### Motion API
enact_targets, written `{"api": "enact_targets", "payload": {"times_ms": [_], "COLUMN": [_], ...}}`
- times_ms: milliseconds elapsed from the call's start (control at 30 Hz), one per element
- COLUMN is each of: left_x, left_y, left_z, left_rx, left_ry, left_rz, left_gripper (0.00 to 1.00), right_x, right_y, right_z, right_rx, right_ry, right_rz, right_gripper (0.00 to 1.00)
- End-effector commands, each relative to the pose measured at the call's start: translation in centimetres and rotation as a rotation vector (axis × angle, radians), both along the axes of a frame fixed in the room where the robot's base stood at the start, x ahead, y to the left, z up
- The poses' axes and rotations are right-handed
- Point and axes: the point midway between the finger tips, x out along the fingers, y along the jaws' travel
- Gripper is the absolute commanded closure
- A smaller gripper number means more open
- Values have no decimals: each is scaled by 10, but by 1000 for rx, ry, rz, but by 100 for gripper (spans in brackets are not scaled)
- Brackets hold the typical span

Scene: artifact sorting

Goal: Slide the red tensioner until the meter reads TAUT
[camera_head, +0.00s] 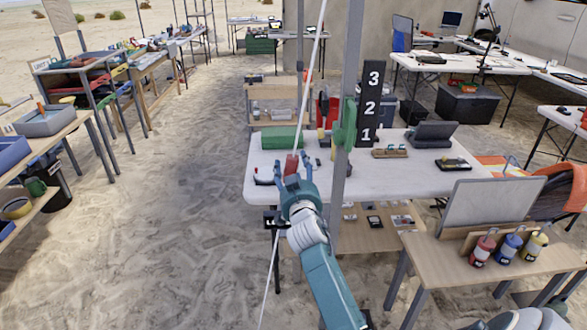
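The red tensioner (291,164) sits on a thin pale line (312,75) that runs steeply from the top of the picture down to the bottom left, in front of the white table. My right gripper (292,171) reaches up from below. Its fingers look spread, one on each side of the tensioner's lower part; I cannot tell whether they touch it. The gripper and its teal arm hide part of the line. I see no readable meter face or the word TAUT. My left gripper is not in view.
A grey upright post (346,130) with a green fitting (345,124) stands just right of the gripper. Behind are a white table (400,178) and a black board (371,105) numbered 3, 2, 1. A wooden bench (455,262) with coloured bottles is at right. Sand at left is open.

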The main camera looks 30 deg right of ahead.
Motion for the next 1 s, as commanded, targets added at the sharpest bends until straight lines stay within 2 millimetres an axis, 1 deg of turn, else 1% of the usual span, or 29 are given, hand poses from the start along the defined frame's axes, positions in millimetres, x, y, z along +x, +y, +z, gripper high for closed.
{"api": "enact_targets", "payload": {"times_ms": [167, 267, 500, 600, 700, 833, 1000], "left_x": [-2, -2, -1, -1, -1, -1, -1], "left_y": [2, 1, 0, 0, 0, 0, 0], "left_z": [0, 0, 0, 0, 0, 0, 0], "left_rx": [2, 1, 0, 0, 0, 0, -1], "left_ry": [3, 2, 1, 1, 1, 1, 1], "left_rz": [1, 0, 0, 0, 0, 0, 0], "left_gripper": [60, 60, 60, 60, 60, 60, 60], "right_x": [-5, -16, -62, -79, -92, -103, -106], "right_y": [3, 9, 33, 42, 49, 54, 56], "right_z": [-1, -2, -2, -2, -2, -1, 0], "right_rx": [1, 3, 5, 4, 3, 1, 0], "right_ry": [2, 2, 2, 0, 2, 2, 0], "right_rz": [0, 1, 1, 0, 1, -1, 0], "right_gripper": [42, 42, 42, 42, 42, 42, 42]}}
